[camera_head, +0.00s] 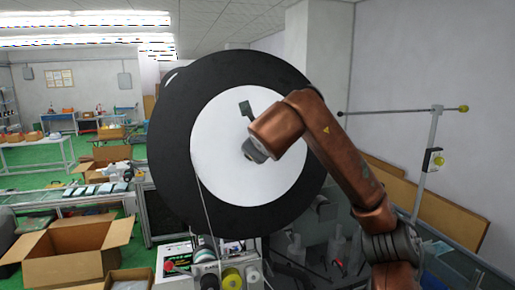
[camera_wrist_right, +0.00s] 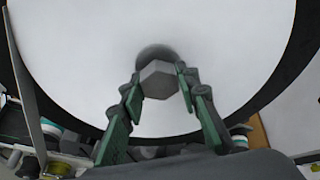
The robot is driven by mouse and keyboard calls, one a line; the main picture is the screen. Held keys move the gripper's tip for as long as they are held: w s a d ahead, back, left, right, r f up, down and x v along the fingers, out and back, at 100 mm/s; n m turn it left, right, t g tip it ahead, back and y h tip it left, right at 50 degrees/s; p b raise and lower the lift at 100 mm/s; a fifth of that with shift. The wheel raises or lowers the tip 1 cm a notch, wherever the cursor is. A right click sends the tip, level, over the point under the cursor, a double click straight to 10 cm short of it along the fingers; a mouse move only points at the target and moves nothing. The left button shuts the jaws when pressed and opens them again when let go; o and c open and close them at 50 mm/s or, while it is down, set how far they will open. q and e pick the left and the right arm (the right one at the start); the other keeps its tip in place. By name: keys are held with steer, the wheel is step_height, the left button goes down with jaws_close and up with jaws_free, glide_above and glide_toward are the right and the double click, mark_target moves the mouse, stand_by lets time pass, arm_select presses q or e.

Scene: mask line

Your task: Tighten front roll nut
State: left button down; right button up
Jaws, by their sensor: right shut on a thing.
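The front roll (camera_head: 215,120) is a large white disc with a wide black rim, standing upright in the middle of the head view. The nut (camera_wrist_right: 160,80) is a grey hexagon at the centre of the white face (camera_wrist_right: 90,60) in the right wrist view. My right gripper (camera_wrist_right: 158,82) has its two green-sided fingers on either side of the nut, shut on it. In the head view my brown right arm covers the nut and most of this gripper. My left gripper is not in view.
A machine with small rollers and coloured spools (camera_head: 232,278) stands below the roll. An open cardboard box (camera_head: 70,248) is at lower left. A post with a horizontal rod (camera_head: 432,150) stands at right, near the wall. Tables and green floor lie behind at left.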

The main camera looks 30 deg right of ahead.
steer(key=shift+f, duration=0.1)
steer(key=o, duration=1.2)
steer(key=shift+c, duration=0.2)
steer(key=shift+s, duration=0.1)
steer(key=v, duration=1.2)
